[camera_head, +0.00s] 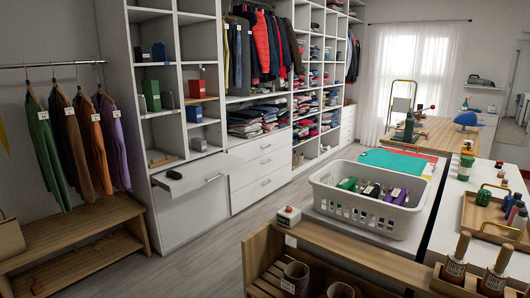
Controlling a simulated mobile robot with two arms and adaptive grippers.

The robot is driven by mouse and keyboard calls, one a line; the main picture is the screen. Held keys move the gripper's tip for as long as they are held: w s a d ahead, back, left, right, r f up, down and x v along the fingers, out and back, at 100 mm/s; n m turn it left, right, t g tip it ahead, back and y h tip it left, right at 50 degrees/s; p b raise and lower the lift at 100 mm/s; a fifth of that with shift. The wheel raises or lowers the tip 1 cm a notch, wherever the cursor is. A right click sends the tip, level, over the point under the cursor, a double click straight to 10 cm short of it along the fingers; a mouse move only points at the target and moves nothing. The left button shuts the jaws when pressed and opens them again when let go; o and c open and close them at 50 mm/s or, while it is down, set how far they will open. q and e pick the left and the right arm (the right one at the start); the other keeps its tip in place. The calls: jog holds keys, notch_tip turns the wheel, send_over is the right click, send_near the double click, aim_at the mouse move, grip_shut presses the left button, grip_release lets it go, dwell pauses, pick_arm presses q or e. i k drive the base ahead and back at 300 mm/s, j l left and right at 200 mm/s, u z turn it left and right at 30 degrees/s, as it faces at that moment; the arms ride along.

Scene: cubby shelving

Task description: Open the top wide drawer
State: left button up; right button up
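The white shelving unit has a stack of wide white drawers low in its middle. The top wide drawer (258,149) is flush with the fronts below it and looks shut, with a small bar handle on its front. Two more wide drawers (262,167) sit below it, also shut. Neither of my grippers shows in this view.
Grey wooden floor (205,250) is clear before the drawers. A wooden bench with hanging clothes (75,230) stands at left. A wooden rack (262,262) and a table with a white basket (368,222) stand at right, narrowing the aisle.

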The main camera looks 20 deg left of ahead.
aim_at(250, 151)
jog(key=i+j+u, duration=0.25)
jog(key=u, duration=0.2)
jog(key=i+j+u, duration=0.1)
jog(key=i+u, duration=0.3)
jog(key=i+j+u, duration=0.3)
jog(key=u, duration=0.15)
jog(key=i+j+u, duration=0.15)
jog(key=i+u, duration=0.2)
jog(key=u, duration=0.15)
jog(key=i+u, duration=0.45)
jog(key=i+z, duration=0.35)
jog(key=i, duration=0.2)
jog(key=i+j+z, duration=0.1)
jog(key=i+z, duration=0.25)
jog(key=i, duration=0.2)
jog(key=i+j+z, duration=0.4)
jog(key=i+l+z, duration=0.25)
jog(key=i+z, duration=0.15)
jog(key=i+l+z, duration=0.1)
jog(key=i+z, duration=0.65)
jog(key=i+j+z, duration=0.15)
jog(key=i+z, duration=0.2)
jog(key=i+l+u, duration=0.2)
jog(key=i+u, duration=0.2)
jog(key=i, duration=0.15)
jog(key=i+l+u, duration=0.8)
jog(key=i+l, duration=0.1)
jog(key=i, duration=0.05)
